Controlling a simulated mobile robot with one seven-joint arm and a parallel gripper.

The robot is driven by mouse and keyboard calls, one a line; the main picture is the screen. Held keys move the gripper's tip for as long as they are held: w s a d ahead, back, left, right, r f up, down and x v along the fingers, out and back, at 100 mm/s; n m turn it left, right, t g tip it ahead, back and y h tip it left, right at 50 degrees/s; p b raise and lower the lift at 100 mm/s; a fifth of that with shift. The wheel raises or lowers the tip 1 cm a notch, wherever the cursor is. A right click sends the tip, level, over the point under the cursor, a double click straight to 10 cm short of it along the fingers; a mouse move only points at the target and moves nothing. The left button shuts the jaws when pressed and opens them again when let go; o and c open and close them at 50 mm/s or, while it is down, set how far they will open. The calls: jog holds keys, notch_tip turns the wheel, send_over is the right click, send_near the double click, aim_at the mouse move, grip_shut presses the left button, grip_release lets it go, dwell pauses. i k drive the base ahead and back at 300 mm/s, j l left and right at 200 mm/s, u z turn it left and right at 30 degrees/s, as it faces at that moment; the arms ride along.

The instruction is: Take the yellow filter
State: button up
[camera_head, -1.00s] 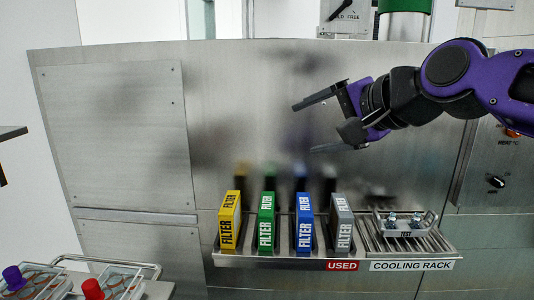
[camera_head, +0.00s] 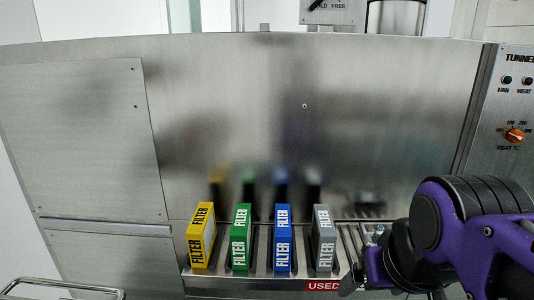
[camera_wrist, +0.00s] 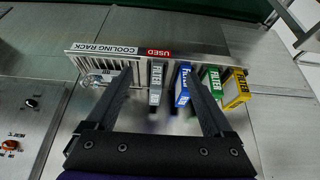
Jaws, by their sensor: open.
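The yellow filter (camera_head: 200,236) stands upright at the left end of a row on the metal rack in the head view. In the wrist view the yellow filter (camera_wrist: 234,90) is at the right end of the row, outside the fingers. My gripper (camera_wrist: 160,92) is open and empty. Its fingers frame the grey and blue filters in the wrist view, and it touches nothing that I can make out. In the head view my gripper (camera_head: 362,272) is low at the right, beyond the grey filter, partly hidden by my arm.
Green (camera_head: 240,238), blue (camera_head: 282,238) and grey (camera_head: 323,238) filters stand to the right of the yellow one, with narrow gaps. The cooling rack (camera_wrist: 100,62) lies beside them. A steel panel (camera_head: 300,130) rises behind. A wire tray edge (camera_head: 65,288) shows at lower left.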

aim_at(201, 235)
jog(key=i+u, duration=0.2)
jog(key=u, duration=0.8)
